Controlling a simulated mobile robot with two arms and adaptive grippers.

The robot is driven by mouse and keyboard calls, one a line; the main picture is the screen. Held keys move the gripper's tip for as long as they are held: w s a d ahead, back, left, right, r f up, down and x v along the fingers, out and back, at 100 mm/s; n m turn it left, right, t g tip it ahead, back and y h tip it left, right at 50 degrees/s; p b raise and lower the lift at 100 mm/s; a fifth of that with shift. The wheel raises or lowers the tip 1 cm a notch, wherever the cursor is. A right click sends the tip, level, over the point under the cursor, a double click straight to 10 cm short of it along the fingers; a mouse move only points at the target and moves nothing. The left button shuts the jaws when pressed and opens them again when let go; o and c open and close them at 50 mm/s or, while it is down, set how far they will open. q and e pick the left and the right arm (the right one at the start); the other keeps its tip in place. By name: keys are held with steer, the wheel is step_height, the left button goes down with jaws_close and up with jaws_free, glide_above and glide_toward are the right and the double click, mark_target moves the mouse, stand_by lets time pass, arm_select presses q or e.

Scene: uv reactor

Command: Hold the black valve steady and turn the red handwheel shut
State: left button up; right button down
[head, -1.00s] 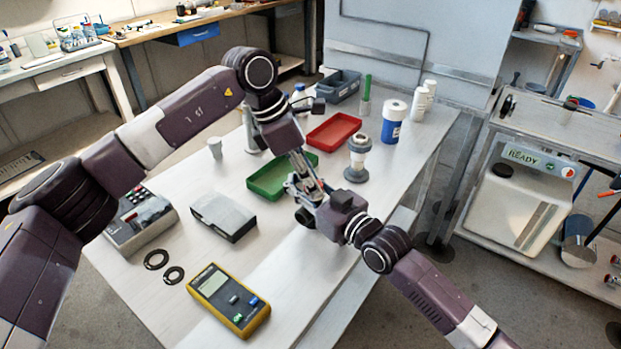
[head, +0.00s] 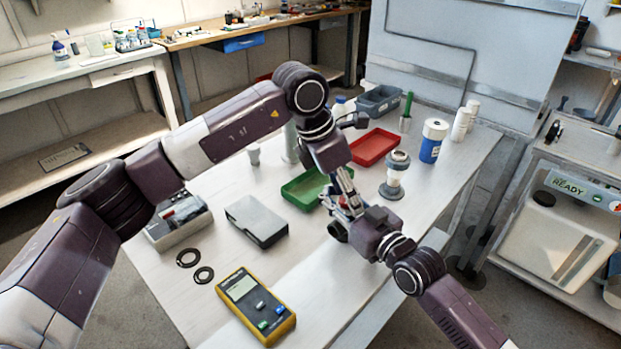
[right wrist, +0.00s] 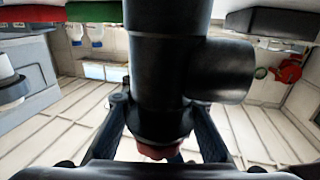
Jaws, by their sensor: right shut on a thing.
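The black valve (right wrist: 165,75) fills the middle of the right wrist view, with a side branch pointing right. In the head view, a small dark part that seems to be the valve (head: 338,231) shows by the grippers. My right gripper (right wrist: 160,125) is shut on the black valve, one finger on each side. A small red part (right wrist: 157,151) shows at the valve's end, partly hidden; I cannot tell if it is the red handwheel. My left gripper (head: 347,190) reaches down to the same spot from above. Its fingertips are crowded by the right gripper, so its opening is unclear.
A green tray (head: 305,190) lies just behind the grippers, a red tray (head: 374,148) farther back. A grey-white fitting (head: 394,176) stands to the right. A grey box (head: 256,221), yellow meter (head: 256,306) and black rings (head: 190,257) lie left and in front.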

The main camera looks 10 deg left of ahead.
arm_select(q)
steer(key=n+t+y, duration=0.1)
steer(key=n, duration=0.3)
steer(key=shift+s+d, duration=0.1)
steer(key=shift+s, duration=0.05)
steer(key=v, duration=1.2)
steer(key=s+a+f+m+t+h, duration=0.1)
steer(key=s+a+f+t+h, duration=0.2)
steer(key=a, duration=0.1)
steer(key=shift+a+h, duration=0.15)
steer(key=shift+h, duration=0.25)
